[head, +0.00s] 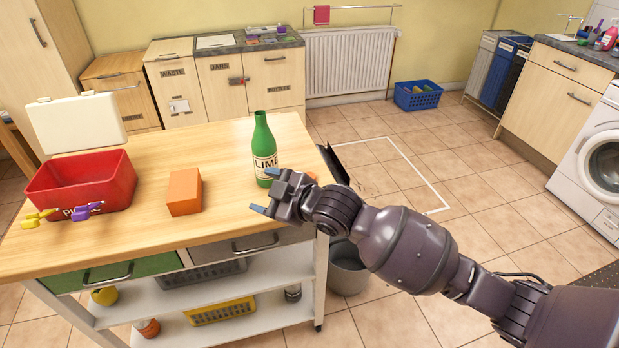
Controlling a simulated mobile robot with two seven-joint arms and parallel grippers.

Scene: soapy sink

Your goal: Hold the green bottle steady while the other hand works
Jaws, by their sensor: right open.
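The green bottle (264,137) stands upright on the wooden worktop of the trolley, near its right end. It has a white label reading LIME. My right gripper (262,190) reaches in from the right, at the near side of the bottle's base. Its blue-tipped fingers are apart, with nothing seen between them. One finger overlaps the lower edge of the bottle in the picture, and I cannot tell whether it touches. My left gripper is not in view.
An orange block (184,192) stands left of the bottle. A red bin (82,185) with yellow and purple items at its rim is at the far left. The worktop (215,150) between block and bottle is clear. A grey bucket (347,268) is on the floor.

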